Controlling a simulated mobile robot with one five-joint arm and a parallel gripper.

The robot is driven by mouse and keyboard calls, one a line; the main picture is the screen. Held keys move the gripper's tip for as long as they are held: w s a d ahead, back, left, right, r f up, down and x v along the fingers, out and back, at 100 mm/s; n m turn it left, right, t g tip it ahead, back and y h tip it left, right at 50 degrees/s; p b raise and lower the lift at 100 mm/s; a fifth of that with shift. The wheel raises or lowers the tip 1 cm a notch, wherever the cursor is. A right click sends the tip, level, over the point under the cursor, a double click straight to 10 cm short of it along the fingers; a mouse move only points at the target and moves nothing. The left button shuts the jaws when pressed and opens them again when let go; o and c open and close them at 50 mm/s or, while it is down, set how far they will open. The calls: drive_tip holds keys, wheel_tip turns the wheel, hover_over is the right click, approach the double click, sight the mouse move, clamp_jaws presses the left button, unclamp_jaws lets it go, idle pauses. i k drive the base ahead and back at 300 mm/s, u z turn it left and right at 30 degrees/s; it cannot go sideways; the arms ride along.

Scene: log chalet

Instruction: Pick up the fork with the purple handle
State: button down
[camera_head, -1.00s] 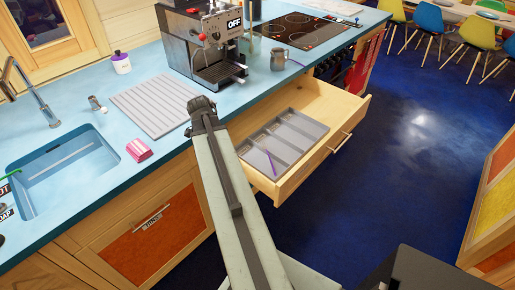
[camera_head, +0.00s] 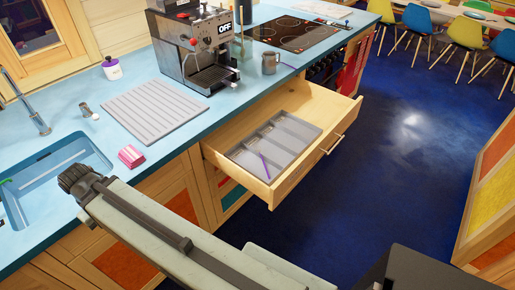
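A thin utensil with a purple handle (camera_head: 264,163) lies in the grey cutlery tray (camera_head: 247,160) inside the open drawer (camera_head: 268,190). It is too small for me to tell whether it is a fork. Another small purple piece (camera_head: 288,66) lies on the counter beside the grey mug; its kind is unclear too. My arm reaches up to the left, over the counter front, left of the drawer.
The blue counter (camera_head: 160,148) holds a coffee machine (camera_head: 192,50), a grey mug (camera_head: 270,63), a ribbed drying mat (camera_head: 152,106), a pink-striped packet (camera_head: 131,156) and a sink (camera_head: 50,175). The drawer juts out over the blue floor (camera_head: 390,170), which is clear to its right.

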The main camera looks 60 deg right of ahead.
sight(259, 150)
drive_tip(key=u, duration=1.4)
drive_tip(key=k, duration=1.55)
drive_tip(key=z, duration=1.05)
drive_tip(key=i, duration=0.55)
